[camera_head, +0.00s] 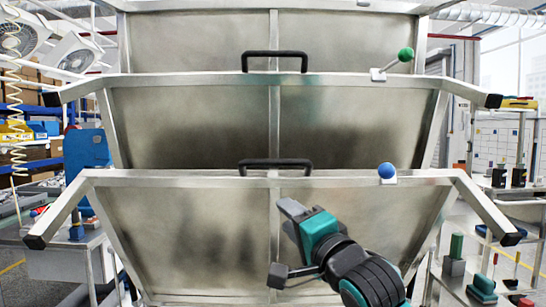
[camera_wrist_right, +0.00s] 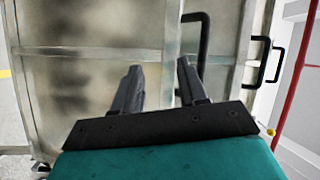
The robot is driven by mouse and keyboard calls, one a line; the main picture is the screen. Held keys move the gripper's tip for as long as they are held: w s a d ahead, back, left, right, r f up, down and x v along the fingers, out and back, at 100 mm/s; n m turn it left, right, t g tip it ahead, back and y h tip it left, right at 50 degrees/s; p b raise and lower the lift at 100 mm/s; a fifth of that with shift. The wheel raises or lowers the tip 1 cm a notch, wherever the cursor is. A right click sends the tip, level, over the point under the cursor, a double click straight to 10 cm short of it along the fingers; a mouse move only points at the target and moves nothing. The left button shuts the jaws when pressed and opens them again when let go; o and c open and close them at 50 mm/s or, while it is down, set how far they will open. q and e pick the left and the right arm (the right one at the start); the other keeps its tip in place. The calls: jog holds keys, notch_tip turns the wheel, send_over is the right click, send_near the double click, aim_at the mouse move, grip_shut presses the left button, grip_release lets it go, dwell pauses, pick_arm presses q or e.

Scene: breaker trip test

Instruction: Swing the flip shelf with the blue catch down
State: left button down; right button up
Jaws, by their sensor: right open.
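The flip shelf with the blue catch is the lowest metal panel (camera_head: 190,225) in the head view, a framed sheet with a side arm sloping down at each end. Its blue ball catch (camera_head: 386,170) sits at the right of its top rail (camera_head: 225,181). A black bar handle (camera_head: 275,163) stands on the rail's middle. My right gripper (camera_head: 290,211) is in front of this panel, below the handle. In the right wrist view the gripper (camera_wrist_right: 159,68) is open and empty, its fingers apart, with a black handle (camera_wrist_right: 201,40) beside the right finger. My left gripper is not in view.
Above is a similar shelf (camera_head: 180,125) with a green ball catch (camera_head: 405,54) and its own black handle (camera_head: 274,55). Black-capped side arms stick out at both sides. Benches with small items stand at left and right. A red pole (camera_wrist_right: 299,70) shows in the wrist view.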

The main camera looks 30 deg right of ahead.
jog(key=m+t, duration=0.1)
jog(key=m, duration=0.1)
send_near(277, 165)
jog(key=h, duration=0.1)
jog(key=shift+m, duration=0.3)
jog(key=p+x, duration=0.1)
jog(key=x, duration=0.5)
jog(key=p+x, duration=0.1)
jog(key=x, duration=0.5)
jog(key=shift+w+a+r, duration=0.1)
jog(key=shift+w+a, duration=0.05)
jog(key=shift+w, duration=0.25)
jog(key=shift+c, duration=0.3)
jog(key=shift+c, duration=1.4)
grip_shut()
